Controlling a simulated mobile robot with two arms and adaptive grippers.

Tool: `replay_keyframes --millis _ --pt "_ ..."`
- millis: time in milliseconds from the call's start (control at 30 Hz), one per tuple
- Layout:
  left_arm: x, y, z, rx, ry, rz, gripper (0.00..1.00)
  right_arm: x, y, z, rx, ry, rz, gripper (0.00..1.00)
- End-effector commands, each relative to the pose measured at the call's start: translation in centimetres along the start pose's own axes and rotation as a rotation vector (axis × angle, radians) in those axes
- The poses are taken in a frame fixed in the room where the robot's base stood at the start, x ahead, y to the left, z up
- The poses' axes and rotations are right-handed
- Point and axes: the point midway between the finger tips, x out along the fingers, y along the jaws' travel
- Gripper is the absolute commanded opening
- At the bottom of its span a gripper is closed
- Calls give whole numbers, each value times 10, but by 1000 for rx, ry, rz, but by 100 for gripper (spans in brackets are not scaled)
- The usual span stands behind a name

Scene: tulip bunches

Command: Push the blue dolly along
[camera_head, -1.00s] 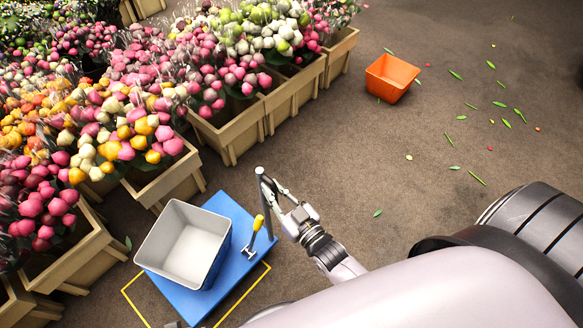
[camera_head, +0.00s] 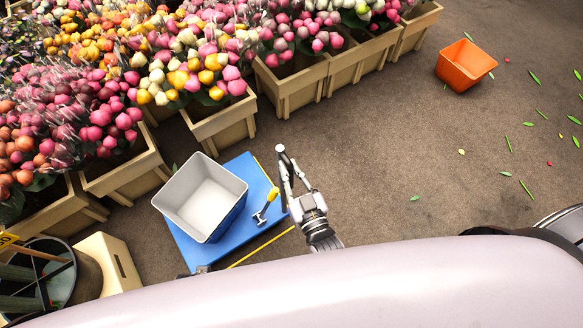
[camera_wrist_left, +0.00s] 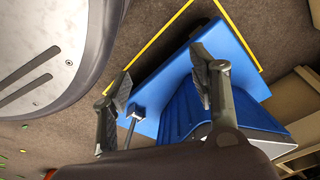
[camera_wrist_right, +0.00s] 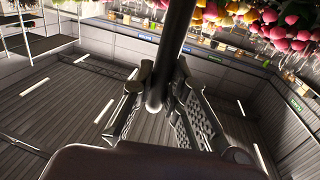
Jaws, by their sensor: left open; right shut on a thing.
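The blue dolly (camera_head: 250,176) is a flat platform on the floor. A grey bin with blue outer walls (camera_head: 202,196) stands on it. My right gripper (camera_head: 287,172) is shut around this post, seen close in the right wrist view (camera_wrist_right: 160,95). My left gripper (camera_wrist_left: 163,84) is open and empty, with the dolly (camera_wrist_left: 232,55) and the bin (camera_wrist_left: 190,112) beyond its fingers. It is mostly hidden in the head view.
A yellow floor line (camera_head: 262,246) runs beside the dolly. Wooden crates of tulips (camera_head: 222,125) line the far and left sides. A dark bucket (camera_head: 50,270) and cream box (camera_head: 110,265) stand lower left. An orange bin (camera_head: 465,65) lies upper right. Open floor with scattered leaves lies right.

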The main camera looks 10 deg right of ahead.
Motion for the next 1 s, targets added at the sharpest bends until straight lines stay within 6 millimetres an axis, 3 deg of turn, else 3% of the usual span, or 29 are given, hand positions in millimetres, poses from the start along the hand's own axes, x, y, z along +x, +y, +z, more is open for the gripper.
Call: replay_keyframes --millis 67,100,400,767,1000 --pt "0 0 0 0 0 0 55 0 -1 0 1 0 -2 0" --pt "0 0 0 0 0 0 55 0 -1 0 1 -1 -2 14" --pt "0 0 0 0 0 0 55 0 0 0 1 -1 -1 34" --pt "0 1 -1 -2 0 1 55 -4 0 1 0 -2 0 35" --pt "0 0 -1 -1 0 1 55 -44 0 2 1 -6 -1 35"
